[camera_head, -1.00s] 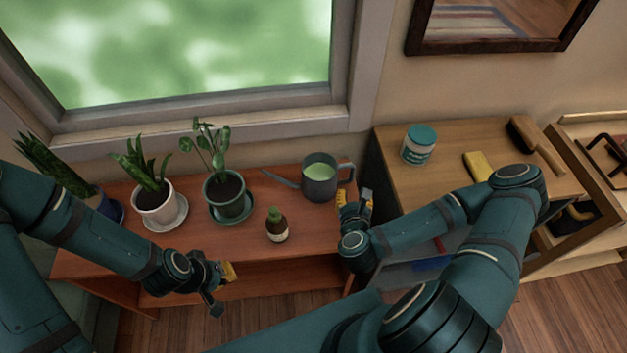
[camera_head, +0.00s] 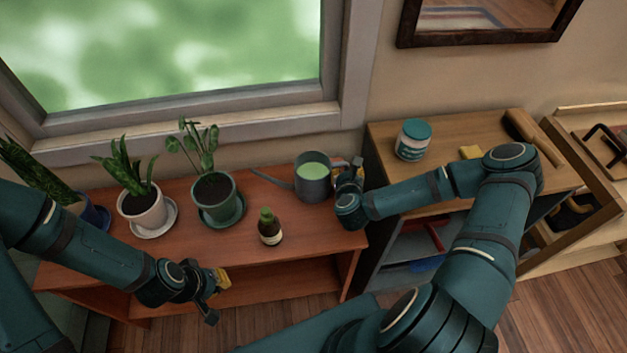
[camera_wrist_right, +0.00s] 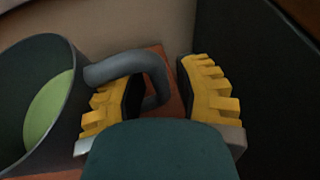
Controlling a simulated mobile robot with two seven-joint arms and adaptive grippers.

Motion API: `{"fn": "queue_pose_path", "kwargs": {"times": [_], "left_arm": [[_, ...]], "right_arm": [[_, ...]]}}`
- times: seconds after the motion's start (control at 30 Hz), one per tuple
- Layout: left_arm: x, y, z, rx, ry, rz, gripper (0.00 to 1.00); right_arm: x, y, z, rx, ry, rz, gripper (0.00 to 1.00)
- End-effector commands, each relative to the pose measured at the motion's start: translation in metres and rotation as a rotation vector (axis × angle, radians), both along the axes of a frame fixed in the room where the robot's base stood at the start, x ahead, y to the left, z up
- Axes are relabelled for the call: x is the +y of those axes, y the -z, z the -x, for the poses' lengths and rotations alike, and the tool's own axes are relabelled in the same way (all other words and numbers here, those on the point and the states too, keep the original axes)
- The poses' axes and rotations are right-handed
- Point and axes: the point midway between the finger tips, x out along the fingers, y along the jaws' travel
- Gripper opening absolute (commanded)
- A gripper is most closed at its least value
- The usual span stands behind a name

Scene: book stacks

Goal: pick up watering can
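The grey watering can (camera_head: 313,180) stands upright at the right end of the reddish shelf, with green liquid inside and its spout pointing left. In the right wrist view, its body (camera_wrist_right: 62,105) is at the left and its looped handle (camera_wrist_right: 130,65) reaches between the yellow-padded fingers. My right gripper (camera_head: 347,172) is at the handle side of the can. In the wrist view the right gripper (camera_wrist_right: 158,95) is open, with a gap between the handle and the right finger. My left gripper (camera_head: 218,290) hangs over the shelf's front edge, away from the can; its finger opening is unclear.
A wooden cabinet (camera_head: 385,135) with a teal-lidded jar (camera_head: 413,140) rises close on the right. The window wall is behind.

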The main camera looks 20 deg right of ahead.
Motion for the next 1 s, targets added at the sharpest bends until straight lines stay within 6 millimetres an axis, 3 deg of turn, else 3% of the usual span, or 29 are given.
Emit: {"fn": "queue_pose_path", "kwargs": {"times": [0.27,0.33,0.37,1.0], "left_arm": [[0.0,0.0001,-0.0001,0.0,0.0,0.0,0.0],[0.0,0.0001,-0.0001,0.0,0.0,0.0,0.0],[0.0,0.0001,-0.0001,0.0,0.0,0.0,0.0],[-0.0001,-0.0007,0.0002,0.0,0.0,0.0,0.0]], "right_arm": [[-0.0008,0.0003,-0.002,0.0,-0.001,0.0,0.32],[-0.0007,0.0004,-0.0019,0.0,-0.001,0.0,0.07],[-0.0007,0.0004,-0.0019,0.0,-0.001,0.0,0.0],[-0.0001,-0.0022,-0.0021,-0.002,-0.002,-0.001,0.0]]}}
